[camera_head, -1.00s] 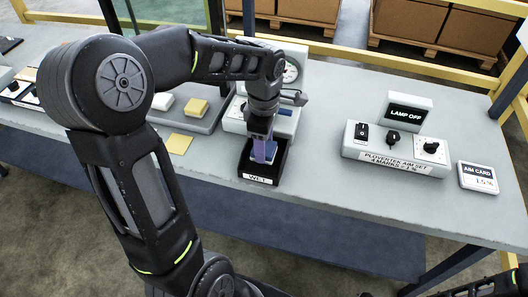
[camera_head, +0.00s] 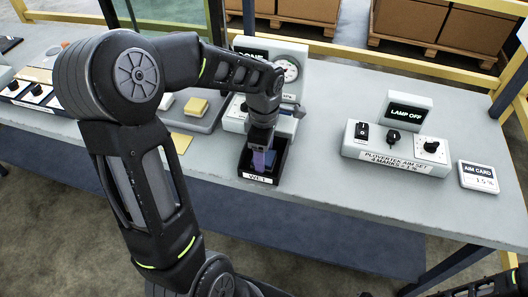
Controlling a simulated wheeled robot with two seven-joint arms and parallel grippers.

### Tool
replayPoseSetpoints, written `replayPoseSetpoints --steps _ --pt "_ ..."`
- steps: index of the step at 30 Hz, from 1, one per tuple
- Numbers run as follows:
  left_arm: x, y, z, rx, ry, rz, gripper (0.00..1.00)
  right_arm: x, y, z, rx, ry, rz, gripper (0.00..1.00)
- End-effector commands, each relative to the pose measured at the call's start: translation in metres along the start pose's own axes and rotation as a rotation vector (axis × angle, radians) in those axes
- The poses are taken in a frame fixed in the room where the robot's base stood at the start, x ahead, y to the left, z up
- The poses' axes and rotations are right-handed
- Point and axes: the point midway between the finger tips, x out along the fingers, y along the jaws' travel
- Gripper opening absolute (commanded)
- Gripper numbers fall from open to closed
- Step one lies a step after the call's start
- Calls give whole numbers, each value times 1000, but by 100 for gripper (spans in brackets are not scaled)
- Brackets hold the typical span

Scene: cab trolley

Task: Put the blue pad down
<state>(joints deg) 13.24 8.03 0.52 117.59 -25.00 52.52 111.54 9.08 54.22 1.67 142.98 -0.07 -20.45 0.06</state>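The black open tray marked WET (camera_head: 257,179) stands at the front edge of the table. My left gripper (camera_head: 262,158) points down into this tray, its purplish fingers partly below the rim. The blue pad (camera_head: 270,158) shows as a small blue patch at the fingers, inside the tray. The gripper and tray wall hide most of it. I cannot tell whether the fingers are closed on the pad or whether it touches the tray floor.
A grey tray with a yellow block (camera_head: 196,106) is left of the WET tray, near a flat yellow sheet (camera_head: 181,142). A dial unit (camera_head: 290,68) stands behind. A switch box (camera_head: 395,148) and aim card (camera_head: 478,177) are right, with clear table between.

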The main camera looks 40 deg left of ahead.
Motion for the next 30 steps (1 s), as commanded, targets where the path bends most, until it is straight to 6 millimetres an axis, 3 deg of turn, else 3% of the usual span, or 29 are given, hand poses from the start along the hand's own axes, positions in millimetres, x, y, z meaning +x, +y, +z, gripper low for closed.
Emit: replayPoseSetpoints --steps 8,22,30 --pt "-10 1 0 0 0 2 63 -3 -1 0 0 0 0 40" --pt "-98 1 0 1 -1 5 63 -3 -1 0 0 0 0 40" --pt "-123 0 0 0 -1 1 63 -3 -1 0 0 0 0 40"
